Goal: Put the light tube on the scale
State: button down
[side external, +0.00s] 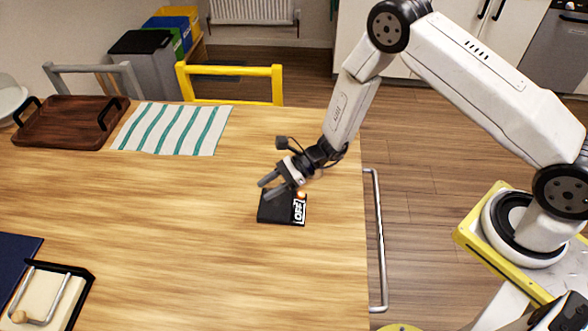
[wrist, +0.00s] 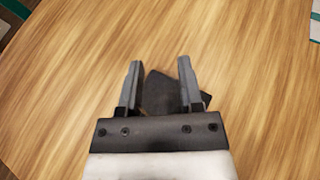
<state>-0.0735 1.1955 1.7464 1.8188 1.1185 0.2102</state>
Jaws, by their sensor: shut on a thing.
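The black scale (side external: 273,214) lies flat on the wooden table, with white markings on its right side. My gripper (side external: 270,187) is directly above its back left part, tilted down to the left. In the wrist view, my gripper (wrist: 159,72) has its two grey fingers apart, with a dark shape between them. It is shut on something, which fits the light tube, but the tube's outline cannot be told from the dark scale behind. Whether the held thing touches the scale cannot be told. A small orange glow shows beside the gripper in the side view.
A brown wooden tray (side external: 66,121) and a striped cloth (side external: 172,129) lie at the back left. A yellow chair (side external: 228,71) stands behind. The table middle is clear.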

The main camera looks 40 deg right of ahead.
jog(key=shift+f, duration=0.35)
jog(key=shift+c, duration=1.2)
grip_release()
jog(key=shift+r, duration=0.15)
jog(key=shift+d+r, duration=0.1)
jog(key=v, duration=1.1)
jog(key=shift+s+d, duration=0.15)
jog(key=shift+d, duration=0.2)
jog(key=shift+r, duration=0.1)
